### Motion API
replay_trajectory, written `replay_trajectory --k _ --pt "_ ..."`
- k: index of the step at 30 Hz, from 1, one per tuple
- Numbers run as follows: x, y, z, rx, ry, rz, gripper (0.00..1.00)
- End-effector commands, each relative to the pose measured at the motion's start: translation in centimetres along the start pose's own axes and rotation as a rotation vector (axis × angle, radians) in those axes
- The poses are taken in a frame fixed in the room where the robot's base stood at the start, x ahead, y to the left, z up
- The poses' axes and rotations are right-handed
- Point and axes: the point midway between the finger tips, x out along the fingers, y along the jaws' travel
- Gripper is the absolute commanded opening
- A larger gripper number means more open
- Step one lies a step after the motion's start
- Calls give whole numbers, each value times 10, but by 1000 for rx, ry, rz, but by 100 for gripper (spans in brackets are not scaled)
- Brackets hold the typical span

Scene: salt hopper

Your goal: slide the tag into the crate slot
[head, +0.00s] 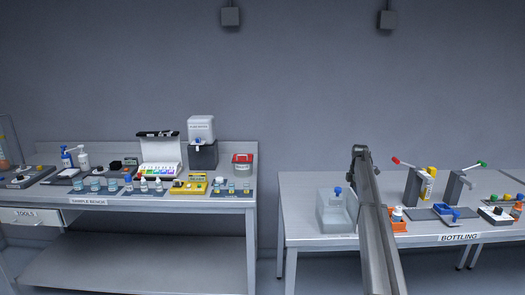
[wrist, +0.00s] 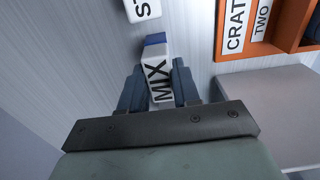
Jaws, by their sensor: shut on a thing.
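In the wrist view my gripper (wrist: 158,85) is shut on a white tag (wrist: 157,72) lettered MIX, with a blue far end. The tag sits between the two fingers, pointing away from my wrist. An orange crate (wrist: 285,42) is at the upper right, apart from the tag. It carries white labels reading "CRAT", cut off, and "TWO". I cannot tell which opening is the slot. In the head view an orange crate (head: 399,227) shows just right of my arm, partly hidden. My gripper and the tag cannot be made out there.
A white piece (wrist: 141,9) lettered "ST", cut off, lies just beyond the held tag. In the head view a clear container (head: 334,222) stands left of my arm on the bottling bench (head: 300,190). A blue bin (head: 452,214) and lever stands are to the right.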

Motion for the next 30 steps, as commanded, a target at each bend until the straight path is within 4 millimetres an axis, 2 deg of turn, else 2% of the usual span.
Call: replay_trajectory --k 30 --pt "-30 0 0 0 0 0 0"
